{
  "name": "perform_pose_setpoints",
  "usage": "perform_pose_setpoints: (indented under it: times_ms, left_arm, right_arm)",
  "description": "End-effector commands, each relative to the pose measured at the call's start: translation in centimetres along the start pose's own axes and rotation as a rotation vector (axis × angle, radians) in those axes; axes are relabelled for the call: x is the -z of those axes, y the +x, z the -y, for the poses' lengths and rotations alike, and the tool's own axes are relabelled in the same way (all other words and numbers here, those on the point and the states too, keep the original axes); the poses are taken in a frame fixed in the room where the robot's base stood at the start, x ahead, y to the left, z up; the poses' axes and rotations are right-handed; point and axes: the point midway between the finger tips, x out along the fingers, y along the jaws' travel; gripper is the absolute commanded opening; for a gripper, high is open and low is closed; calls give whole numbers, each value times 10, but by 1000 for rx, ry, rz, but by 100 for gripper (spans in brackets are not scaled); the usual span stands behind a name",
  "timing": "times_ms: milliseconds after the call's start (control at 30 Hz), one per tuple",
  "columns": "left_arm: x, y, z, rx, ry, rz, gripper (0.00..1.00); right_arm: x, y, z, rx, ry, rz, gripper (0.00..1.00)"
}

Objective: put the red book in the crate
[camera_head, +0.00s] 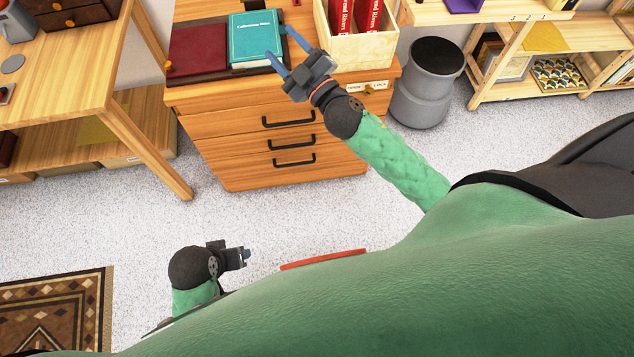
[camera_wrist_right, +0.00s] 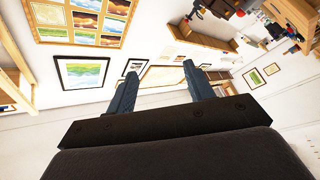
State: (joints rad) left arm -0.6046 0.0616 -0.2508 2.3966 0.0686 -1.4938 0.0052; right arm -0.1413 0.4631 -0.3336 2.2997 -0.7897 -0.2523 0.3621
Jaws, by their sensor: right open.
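Two red books (camera_head: 340,14) stand upright in the light wooden crate (camera_head: 362,50) on top of the drawer cabinet. White lettering shows on their spines, and the top of the crate is cut off by the picture edge. My right gripper (camera_head: 278,42) is open and empty, left of the crate and over or near the teal book (camera_head: 254,38). Its spread fingers also show in the right wrist view (camera_wrist_right: 159,70), with nothing between them. My left gripper (camera_head: 246,256) is low, over the floor; its jaw state is unclear.
A dark red flat piece (camera_head: 197,50) lies beside the teal book on the cabinet (camera_head: 240,110). A wooden table (camera_head: 60,90) stands left, a grey bin (camera_head: 428,85) and a shelf (camera_head: 530,60) right. Framed prints (camera_wrist_right: 83,72) hang on the wall.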

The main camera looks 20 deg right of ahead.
Motion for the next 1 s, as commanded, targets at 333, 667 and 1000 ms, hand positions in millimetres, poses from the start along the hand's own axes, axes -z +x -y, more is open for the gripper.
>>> perform_pose_setpoints:
  times_ms: [333, 667, 1000]
  left_arm:
    - [2, 0, -4, -7, -8, -3, 53]
    - [0, 0, 0, 0, 0, 0, 53]
    - [-1, 0, 2, 3, 4, 2, 53]
  right_arm:
    - [-100, -134, 106, 74, 438, 810, 53]
    - [-75, -292, 225, 456, 742, 1387, 53]
    - [-53, -328, 247, 587, 807, 1491, 53]
